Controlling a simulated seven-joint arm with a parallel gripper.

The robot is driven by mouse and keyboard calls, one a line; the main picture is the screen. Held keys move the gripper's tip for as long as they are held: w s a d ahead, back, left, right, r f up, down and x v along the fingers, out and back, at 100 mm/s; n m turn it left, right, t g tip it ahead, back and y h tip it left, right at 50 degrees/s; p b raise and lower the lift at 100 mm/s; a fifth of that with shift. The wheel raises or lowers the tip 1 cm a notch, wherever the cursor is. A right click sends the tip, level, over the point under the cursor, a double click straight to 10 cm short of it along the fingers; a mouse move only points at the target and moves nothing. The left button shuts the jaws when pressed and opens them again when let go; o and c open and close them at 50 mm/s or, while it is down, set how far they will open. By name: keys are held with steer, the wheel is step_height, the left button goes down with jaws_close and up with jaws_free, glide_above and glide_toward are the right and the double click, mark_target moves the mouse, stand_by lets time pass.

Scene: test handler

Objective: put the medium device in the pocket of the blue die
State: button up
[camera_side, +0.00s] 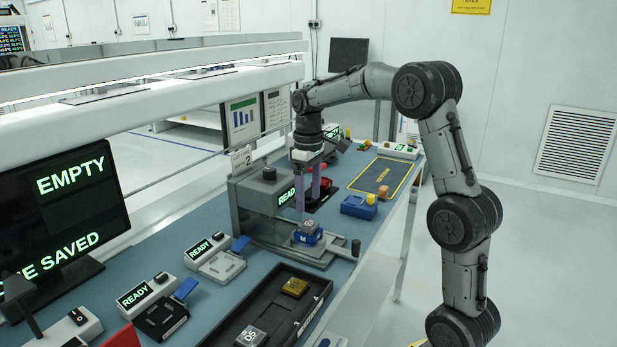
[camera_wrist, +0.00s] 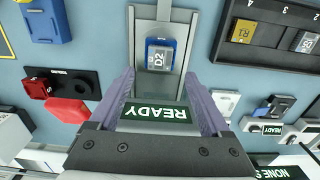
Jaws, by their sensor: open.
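The blue die (camera_side: 306,241) sits on the sliding plate of the grey test handler. A grey device (camera_side: 309,225), marked with letters, is at its pocket; it also shows in the wrist view (camera_wrist: 158,61). I cannot tell from these frames whether it is fully seated. My gripper (camera_side: 307,204) is open above the die, its two purple-grey fingers apart. In the wrist view the fingers (camera_wrist: 164,88) stand either side of the handler's READY display, with the die beyond their tips. Which device is the medium one is not labelled.
A black tray (camera_side: 229,326) at the front holds a gold device (camera_side: 295,287) and a grey device (camera_side: 250,337). The handler's grey body (camera_side: 256,209) stands close to my gripper. A blue block (camera_side: 357,208) lies behind it. A yellow-edged mat (camera_side: 379,177) is further back.

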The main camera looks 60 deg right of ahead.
steer(key=s+a+r+t, duration=0.1)
steer(key=s+a+r, duration=0.3)
steer(key=a+r, duration=0.3)
steer(key=s+a+f+t, duration=0.2)
steer(key=s+a, duration=0.3)
steer(key=s, duration=0.3)
steer(key=s+a+f+t, duration=0.2)
steer(key=s+a, duration=0.4)
steer(key=s, duration=0.3)
steer(key=shift+s+f+t, duration=0.3)
steer(key=shift+f, duration=0.3)
